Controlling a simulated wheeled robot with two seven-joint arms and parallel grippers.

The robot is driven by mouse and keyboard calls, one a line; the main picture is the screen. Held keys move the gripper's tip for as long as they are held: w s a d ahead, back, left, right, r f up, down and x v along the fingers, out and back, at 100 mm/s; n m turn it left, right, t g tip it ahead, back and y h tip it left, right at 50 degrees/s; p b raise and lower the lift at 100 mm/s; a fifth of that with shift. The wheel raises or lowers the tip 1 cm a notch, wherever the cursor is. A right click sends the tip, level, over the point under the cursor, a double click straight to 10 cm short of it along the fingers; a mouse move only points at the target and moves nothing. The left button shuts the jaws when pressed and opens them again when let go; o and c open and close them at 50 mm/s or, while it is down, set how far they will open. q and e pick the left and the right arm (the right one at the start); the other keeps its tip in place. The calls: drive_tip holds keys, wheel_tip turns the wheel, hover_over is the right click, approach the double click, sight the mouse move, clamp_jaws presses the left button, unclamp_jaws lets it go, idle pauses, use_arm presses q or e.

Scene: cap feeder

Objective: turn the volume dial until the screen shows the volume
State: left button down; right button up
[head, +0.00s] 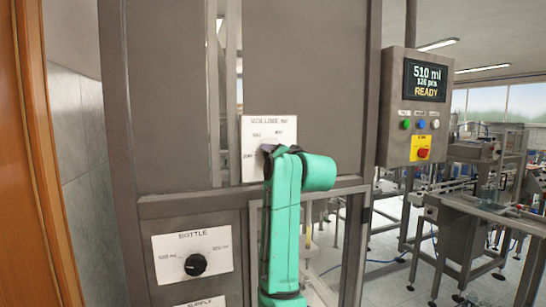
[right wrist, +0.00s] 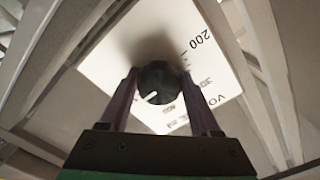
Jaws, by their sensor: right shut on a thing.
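The white volume plate (head: 257,132) is on the grey cabinet in the head view, with my teal right arm covering its lower right part. In the right wrist view the black volume dial (right wrist: 158,82) sits between the two fingers of my right gripper (right wrist: 160,78), which is shut on it. A short white mark shows on the dial's face. The plate (right wrist: 215,75) behind it carries the print "200". The screen (head: 426,80) at the upper right reads "510 ml", a smaller pcs line and "READY". My left gripper is not in view.
A bottle plate (head: 165,245) with a black knob (head: 195,265) is at lower left. The screen's box has several small buttons and a red stop button (head: 423,153) on yellow. Conveyor machinery (head: 470,220) stands at right; an orange-brown panel (head: 30,160) edges the left.

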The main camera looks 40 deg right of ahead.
drive_tip(key=o, duration=1.4)
drive_tip(key=shift+r, duration=0.1)
drive_tip(key=shift+s, duration=0.1)
drive_tip(key=b+v, duration=0.7)
drive_tip(key=v, duration=0.7)
drive_tip(key=shift+s+a, duration=0.1)
drive_tip(key=shift+s, duration=0.2)
